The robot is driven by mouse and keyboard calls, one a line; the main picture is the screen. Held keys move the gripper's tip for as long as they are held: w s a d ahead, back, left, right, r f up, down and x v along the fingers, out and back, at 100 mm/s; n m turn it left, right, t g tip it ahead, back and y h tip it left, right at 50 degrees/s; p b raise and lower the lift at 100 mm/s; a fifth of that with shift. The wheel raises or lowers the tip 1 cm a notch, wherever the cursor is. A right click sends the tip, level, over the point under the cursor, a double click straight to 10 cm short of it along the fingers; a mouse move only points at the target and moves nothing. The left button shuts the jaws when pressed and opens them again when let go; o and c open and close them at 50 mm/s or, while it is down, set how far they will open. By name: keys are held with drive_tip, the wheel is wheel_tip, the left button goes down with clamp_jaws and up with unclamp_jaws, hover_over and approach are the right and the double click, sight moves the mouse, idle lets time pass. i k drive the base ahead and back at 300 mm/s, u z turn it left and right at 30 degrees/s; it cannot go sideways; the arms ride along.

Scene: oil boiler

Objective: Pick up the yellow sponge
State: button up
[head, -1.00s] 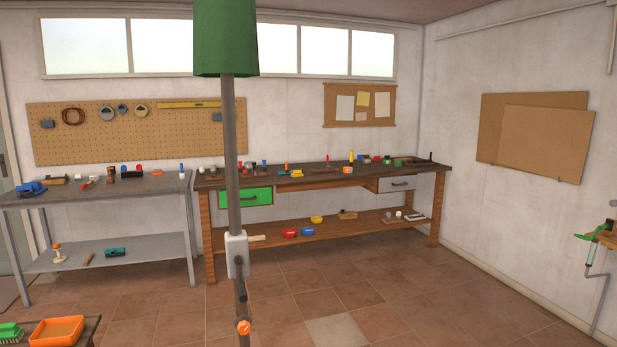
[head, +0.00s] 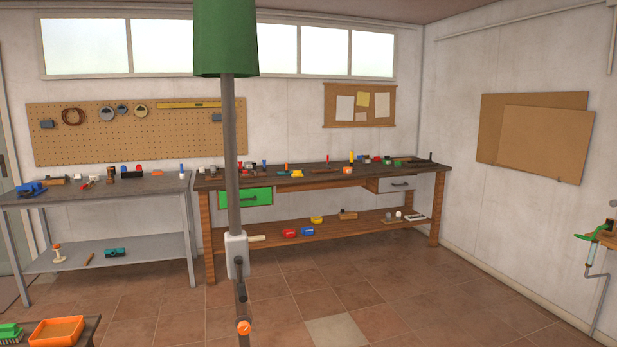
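I cannot single out the yellow sponge with certainty. A small flat yellow-orange item (head: 297,173) lies on the top of the wooden workbench (head: 320,180). Another small yellow item (head: 316,219) lies on that bench's lower shelf. Both are too small to tell what they are. A taller yellow item (head: 351,157) stands upright farther right on the bench top. My gripper is not in view.
A green cylinder (head: 225,40) on a vertical pipe (head: 230,150) stands close in front. A grey metal table (head: 110,265) with tools is at the left. An orange tray (head: 57,331) is at the lower left. The tiled floor (head: 400,300) before the bench is clear.

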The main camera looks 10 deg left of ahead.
sight(296, 174)
drive_tip(key=u, duration=0.15)
drive_tip(key=i, duration=5.45)
drive_tip(key=u, duration=1.45)
drive_tip(key=i, duration=2.15)
drive_tip(key=z, duration=1.05)
